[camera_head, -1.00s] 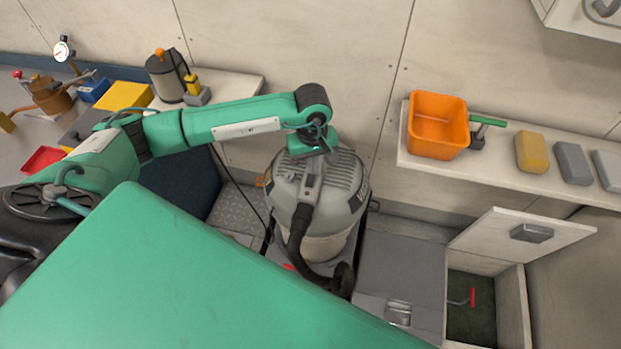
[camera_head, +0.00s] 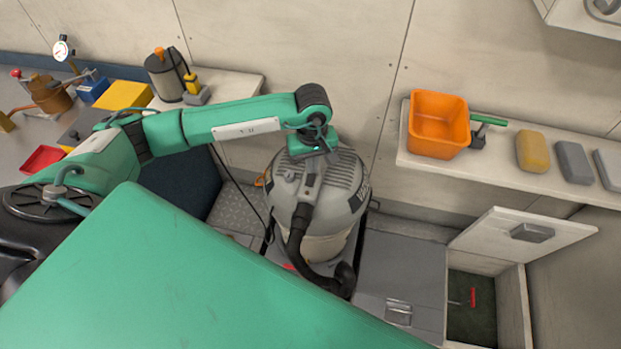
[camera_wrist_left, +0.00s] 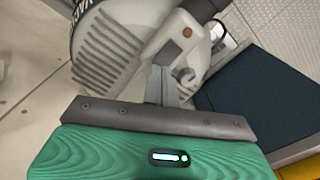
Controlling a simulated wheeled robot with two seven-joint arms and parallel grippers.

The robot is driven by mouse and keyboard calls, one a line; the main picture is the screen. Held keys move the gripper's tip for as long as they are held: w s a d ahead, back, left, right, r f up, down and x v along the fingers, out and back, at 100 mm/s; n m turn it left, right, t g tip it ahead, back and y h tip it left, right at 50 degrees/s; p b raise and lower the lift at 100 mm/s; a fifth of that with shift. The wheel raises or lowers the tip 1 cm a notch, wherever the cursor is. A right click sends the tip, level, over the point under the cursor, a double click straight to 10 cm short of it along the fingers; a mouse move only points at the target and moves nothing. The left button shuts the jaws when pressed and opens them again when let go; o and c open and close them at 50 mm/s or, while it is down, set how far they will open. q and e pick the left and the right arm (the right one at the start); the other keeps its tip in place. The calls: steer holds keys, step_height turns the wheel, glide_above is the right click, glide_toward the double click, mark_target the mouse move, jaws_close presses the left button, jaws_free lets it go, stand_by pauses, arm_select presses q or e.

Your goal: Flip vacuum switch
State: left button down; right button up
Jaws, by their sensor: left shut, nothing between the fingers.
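The vacuum (camera_head: 345,206) is a grey, rounded canister with a ribbed top and a black hose. It stands upright below the wall in the head view. Its ribbed lid also shows in the wrist view (camera_wrist_left: 108,48). My left gripper (camera_head: 324,158) points down at the top of the vacuum, with its fingers shut and empty. In the wrist view the fingers (camera_wrist_left: 165,88) reach to the dark central strip of the lid; contact cannot be told. My right gripper is out of view.
An orange bin (camera_head: 438,124) and sponges (camera_head: 533,151) rest on the right shelf (camera_head: 480,171). An open hatch (camera_head: 523,238) stands at the right. A yellow box (camera_head: 124,95) and a dark canister (camera_head: 166,75) lie left, near my arm.

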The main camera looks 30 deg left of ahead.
arm_select(q)
steer(key=shift+f+b, duration=0.3)
steer(key=shift+r, duration=0.1)
steer(key=shift+r+p, duration=0.3)
steer(key=shift+r, duration=0.2)
step_height(320, 180, up, 6)
steer(key=shift+f+p, duration=0.1)
steer(key=shift+p, duration=0.8)
